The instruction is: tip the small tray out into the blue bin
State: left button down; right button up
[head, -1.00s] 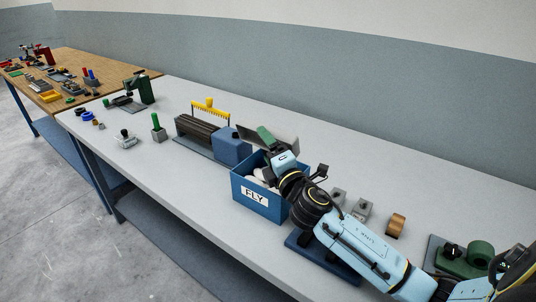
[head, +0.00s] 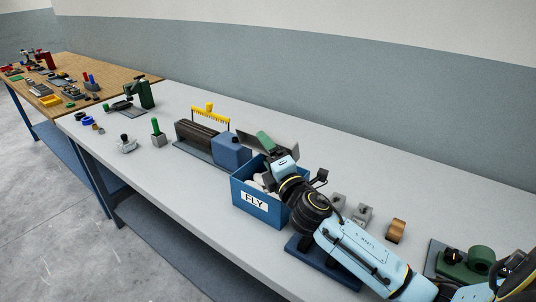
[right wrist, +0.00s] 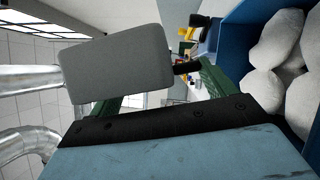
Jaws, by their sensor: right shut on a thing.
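The blue bin (head: 257,203) with a "FLY" label stands on the long grey bench and holds white fluffy lumps; its blue wall (right wrist: 232,45) and the lumps also show at the right of the right wrist view. My right gripper (head: 265,142), with green fingers, is shut on the small grey tray (head: 283,136) over the back of the bin. The tray (right wrist: 118,70) is tilted, with a broad plain grey face toward the wrist camera. I cannot see whether anything lies in it. My left gripper is not in view.
A grey and blue machine with a yellow comb (head: 210,112) stands left of the bin. Right of it are small metal blocks (head: 361,213), a brass roll (head: 396,230) and a green device (head: 480,260).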

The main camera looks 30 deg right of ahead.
aim_at(272, 134)
jog(key=shift+r, duration=0.1)
jog(key=d+m+p, duration=0.1)
jog(key=d+r+m+g+p, duration=0.1)
jog(key=p, duration=0.1)
jog(key=w+d+m+g+h+p, duration=0.1)
jog(key=m+p, duration=0.1)
jog(key=shift+w+d+r, duration=0.1)
jog(key=shift+d+r, duration=0.2)
jog(key=shift+r, duration=0.05)
jog(key=m+g+p, duration=0.1)
jog(key=m, duration=0.1)
jog(key=d+m+g+p, duration=0.1)
jog(key=m+p, duration=0.1)
jog(key=m+g+y+p, duration=0.1)
jog(key=m, duration=0.1)
jog(key=shift+w+d+r+p, duration=0.15)
jog(key=shift+d+r+p, duration=0.05)
jog(key=shift+r+p, duration=0.15)
jog(key=a+r+m+g+y+p, duration=0.1)
jog(key=y+p, duration=0.1)
jog(key=a+r+m+g+y+p, duration=0.1)
jog(key=r+m+y+p, duration=0.1)
jog(key=p, duration=0.1)
jog(key=s+a+r+m+g+y+p, duration=0.1)
jog(key=r+m+y+p, duration=0.1)
jog(key=shift+p, duration=0.3)
jog(key=shift+a+r, duration=0.25)
jog(key=shift+r, duration=0.1)
jog(key=shift+f, duration=0.1)
